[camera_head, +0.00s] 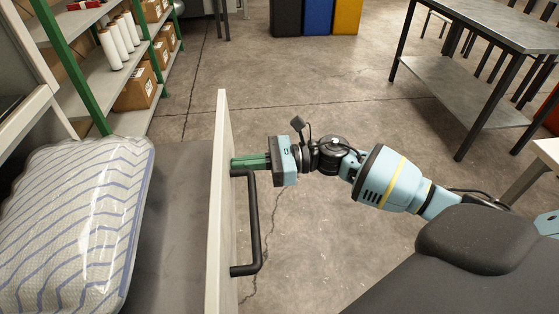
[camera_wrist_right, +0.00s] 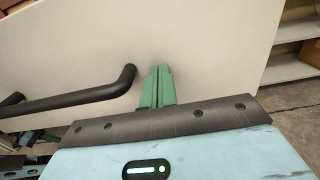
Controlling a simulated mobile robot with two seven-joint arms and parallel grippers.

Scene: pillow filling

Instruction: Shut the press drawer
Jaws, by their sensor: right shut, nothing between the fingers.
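The press drawer stands open in the head view, with its pale front panel (camera_head: 219,180) on edge and its grey floor (camera_head: 176,230) showing to the left. A striped pillow (camera_head: 75,225) in clear wrap lies in the drawer. A black bar handle (camera_head: 254,225) is on the outer face of the front; it also shows in the right wrist view (camera_wrist_right: 70,100). My right gripper (camera_head: 236,162) is shut and empty, its green fingertips at the drawer front just beyond the handle's far end. In the right wrist view the shut fingers (camera_wrist_right: 158,75) point at the pale panel (camera_wrist_right: 200,40), beside the handle. My left gripper is not in view.
A green-framed shelf (camera_head: 95,95) with boxes and white rolls stands at the back left. A grey metal table (camera_head: 480,60) is at the back right. Black, blue and yellow bins (camera_head: 318,16) stand at the back. The floor right of the drawer is clear.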

